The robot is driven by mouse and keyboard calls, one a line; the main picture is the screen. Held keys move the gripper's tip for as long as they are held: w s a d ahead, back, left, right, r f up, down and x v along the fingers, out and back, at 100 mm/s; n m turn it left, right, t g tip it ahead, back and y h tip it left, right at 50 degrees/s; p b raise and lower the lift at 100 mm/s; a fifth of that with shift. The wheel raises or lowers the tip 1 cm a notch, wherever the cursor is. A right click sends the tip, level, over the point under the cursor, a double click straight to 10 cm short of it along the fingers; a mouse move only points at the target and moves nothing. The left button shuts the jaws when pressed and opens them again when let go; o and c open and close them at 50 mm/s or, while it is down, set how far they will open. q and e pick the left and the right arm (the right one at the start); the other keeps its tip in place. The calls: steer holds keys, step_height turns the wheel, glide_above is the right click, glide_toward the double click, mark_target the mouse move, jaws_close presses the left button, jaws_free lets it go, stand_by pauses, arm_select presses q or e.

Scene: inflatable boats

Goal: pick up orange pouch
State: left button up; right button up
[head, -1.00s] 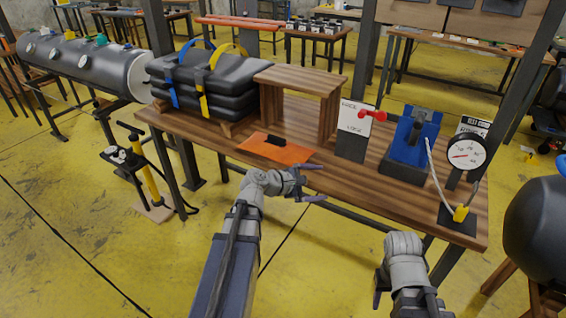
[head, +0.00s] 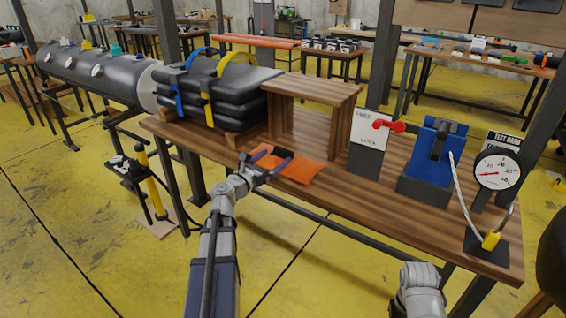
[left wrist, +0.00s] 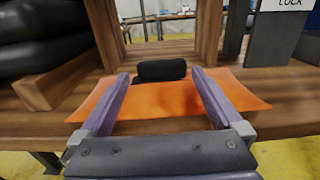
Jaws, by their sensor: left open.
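The orange pouch (head: 302,171) lies flat on the wooden table near its front edge, with a black grip on top. It also shows in the left wrist view (left wrist: 160,100), with the black grip (left wrist: 161,70) standing up at its far side. My left gripper (head: 268,162) is open at the pouch. In the left wrist view its two purple fingers (left wrist: 160,80) reach over the pouch, apart, with the black grip between and just beyond their tips. Whether the fingers touch the pouch cannot be told. Of my right arm, only a grey part shows at the lower right; its fingers are not visible.
The wooden table (head: 400,228) also holds a wooden stand (head: 310,92) behind the pouch, stacked black bags (head: 215,95) to the left, and a lever panel (head: 367,143), blue device (head: 436,155) and pressure gauge (head: 497,172) to the right. The front right of the tabletop is clear.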

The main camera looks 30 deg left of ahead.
mark_target(282, 152)
arm_select(q)
steer(key=shift+w+d, duration=0.2)
steer(key=shift+w, duration=1.2)
steer(key=shift+w+d, duration=0.15)
steer(key=shift+w, duration=1.2)
steer(key=shift+c, duration=0.2)
steer(key=c, duration=1.3)
step_height(282, 152, up, 10)
steer(key=p, duration=1)
steer(key=shift+s, duration=0.1)
